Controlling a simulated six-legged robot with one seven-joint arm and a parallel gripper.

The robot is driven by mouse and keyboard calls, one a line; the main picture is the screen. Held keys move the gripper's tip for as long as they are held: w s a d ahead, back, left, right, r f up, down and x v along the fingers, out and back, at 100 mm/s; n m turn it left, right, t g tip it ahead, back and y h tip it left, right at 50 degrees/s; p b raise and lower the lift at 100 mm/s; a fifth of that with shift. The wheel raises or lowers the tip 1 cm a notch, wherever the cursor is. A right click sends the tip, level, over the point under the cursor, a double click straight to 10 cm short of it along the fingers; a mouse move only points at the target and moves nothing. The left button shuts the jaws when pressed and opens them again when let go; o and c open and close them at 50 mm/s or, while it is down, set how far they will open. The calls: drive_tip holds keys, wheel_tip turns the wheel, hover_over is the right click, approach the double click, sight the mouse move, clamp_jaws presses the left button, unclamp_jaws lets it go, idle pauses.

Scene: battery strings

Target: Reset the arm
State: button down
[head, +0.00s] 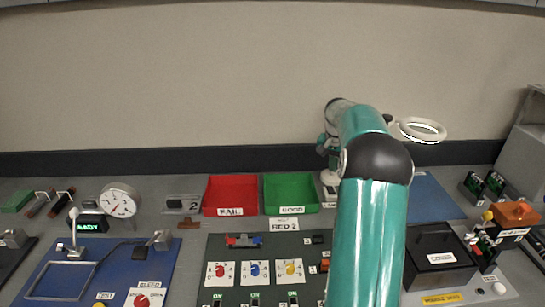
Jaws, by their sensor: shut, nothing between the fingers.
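My teal arm (366,235) rises from the bottom edge right of centre, with a black joint (378,158) partway up. Beyond that joint it reaches up and away, then bends down at a grey joint (338,108) in front of the wall. A short teal part of it (326,145) shows left of the upper link. My gripper's fingers cannot be made out; the arm hides that region. Nothing is seen held.
A red FAIL bin (230,190) and a green GOOD bin (291,188) stand left of the arm. A ring lamp (421,130) is close on its right. A black box (440,245) and an orange-topped device (513,213) stand at right. A blue board (55,268) lies at left.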

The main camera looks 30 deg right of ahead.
drive_tip(key=s+a+r+n+t, duration=0.15)
drive_tip(key=a+r, duration=0.25)
drive_tip(key=a, duration=0.5)
drive_tip(key=s+a+r+n, duration=0.25)
drive_tip(key=a+r, duration=0.25)
drive_tip(key=a, duration=0.4)
drive_tip(key=s+a+r+n+t, duration=0.15)
drive_tip(key=a+r, duration=0.25)
drive_tip(key=a, duration=0.6)
drive_tip(key=s+a+f+n+t+y, duration=0.1)
drive_tip(key=s+a+f+n, duration=0.2)
drive_tip(key=s+a, duration=1.4)
drive_tip(key=s+n, duration=0.2)
drive_tip(key=n, duration=0.1)
drive_tip(key=shift+s+f+t+y, duration=0.15)
drive_tip(key=shift+t+y, duration=0.15)
